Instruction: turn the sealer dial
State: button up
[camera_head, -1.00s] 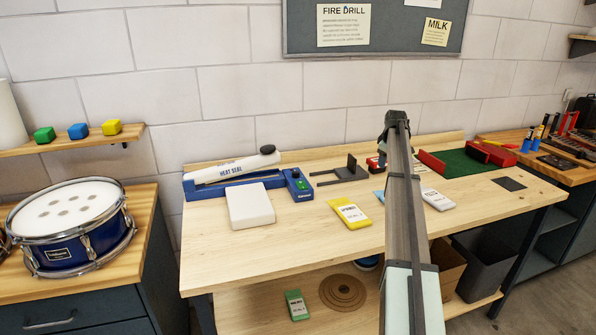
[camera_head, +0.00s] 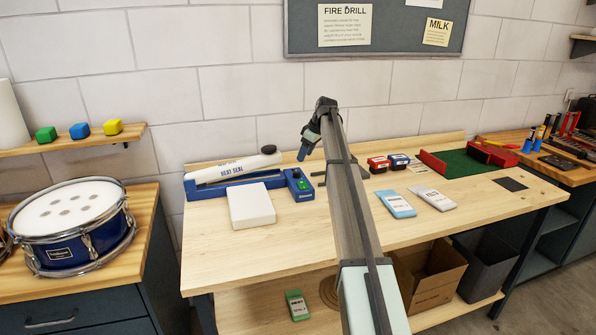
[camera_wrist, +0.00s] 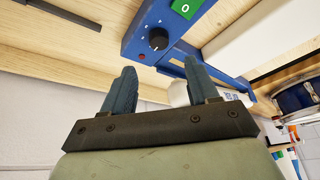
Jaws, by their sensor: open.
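The heat sealer (camera_head: 235,172) stands at the back left of the bench, with a white arm and a blue base. Its blue control box (camera_head: 299,187) is at its right end, with a green display (camera_wrist: 186,8) reading 0. The black round dial (camera_wrist: 158,39) with a white pointer mark sits on this box in the wrist view, beside a small red button. My gripper (camera_head: 302,153) is above and just behind the control box. In the wrist view my gripper (camera_wrist: 160,74) is open and empty, its fingertips apart from the dial, which shows between and beyond them.
A white block (camera_head: 251,206) lies in front of the sealer. Light blue (camera_head: 396,204) and white (camera_head: 433,199) packets lie right of my arm. The bench front left is clear.

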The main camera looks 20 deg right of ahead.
aim_at(297, 172)
jog(key=x, duration=0.9)
jog(key=shift+f, duration=0.1)
jog(key=c, duration=1)
